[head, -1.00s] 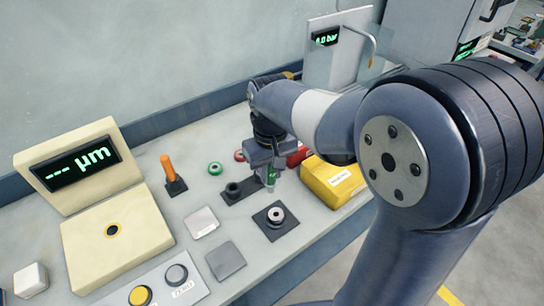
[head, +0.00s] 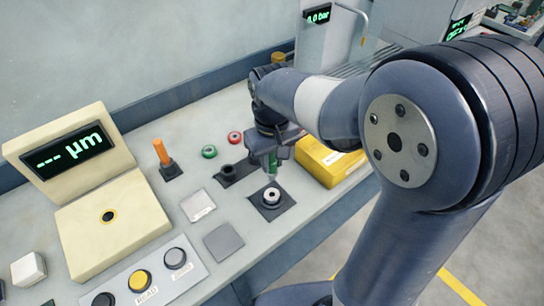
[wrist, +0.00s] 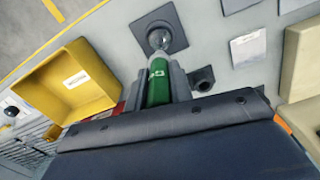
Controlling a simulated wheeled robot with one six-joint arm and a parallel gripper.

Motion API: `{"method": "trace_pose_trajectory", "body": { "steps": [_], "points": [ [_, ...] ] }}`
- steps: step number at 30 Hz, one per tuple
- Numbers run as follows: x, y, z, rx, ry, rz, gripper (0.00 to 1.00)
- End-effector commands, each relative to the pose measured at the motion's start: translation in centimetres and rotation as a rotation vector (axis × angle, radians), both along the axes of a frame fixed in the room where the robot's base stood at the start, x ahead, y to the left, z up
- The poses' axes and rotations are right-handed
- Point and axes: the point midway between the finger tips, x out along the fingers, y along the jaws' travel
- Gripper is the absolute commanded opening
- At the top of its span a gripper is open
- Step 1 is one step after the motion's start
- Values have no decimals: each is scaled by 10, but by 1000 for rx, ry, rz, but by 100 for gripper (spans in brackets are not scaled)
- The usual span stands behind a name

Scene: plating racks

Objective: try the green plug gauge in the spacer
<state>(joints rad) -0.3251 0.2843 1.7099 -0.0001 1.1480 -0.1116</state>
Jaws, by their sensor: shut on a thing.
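My gripper (head: 270,160) is shut on the green plug gauge (head: 272,162), which hangs pointing down just above and behind the spacer. In the wrist view the gauge (wrist: 158,85) sits between the jaws, its pale metal tip reaching toward the spacer. The spacer (head: 271,196) is a small metal ring on a dark square base (head: 285,208). In the wrist view the spacer (wrist: 159,39) lies just beyond the tip and partly behind it. The tip appears apart from the spacer, though the exact gap is hard to tell.
A dark holder (head: 228,173) stands left of the gripper, and a yellow bin (head: 325,165) is on its right. A gauge display unit (head: 72,165) is at left.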

Motion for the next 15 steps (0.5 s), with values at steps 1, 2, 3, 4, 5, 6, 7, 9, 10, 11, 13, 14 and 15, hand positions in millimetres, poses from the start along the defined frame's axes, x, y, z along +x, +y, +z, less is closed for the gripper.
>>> {"method": "trace_pose_trajectory", "body": {
  "steps": [1,2,3,4,5,6,7,9,10,11,13,14,15],
  "points": [
    [0,0,-9,0,1,0,1],
    [0,0,-12,0,1,0,1],
    [0,0,-16,0,1,0,1],
    [0,0,-19,0,1,0,1],
    [0,0,-22,0,0,0,1],
    [0,0,-26,0,0,0,1],
    [0,0,-29,0,0,0,1],
    [0,0,-36,0,0,0,1],
    [0,0,-39,0,0,0,1],
    [0,0,-42,0,0,0,1],
    [0,0,-49,0,0,0,1],
    [0,0,-52,0,0,0,1],
    [0,0,-55,0,0,0,1]
  ]
}}
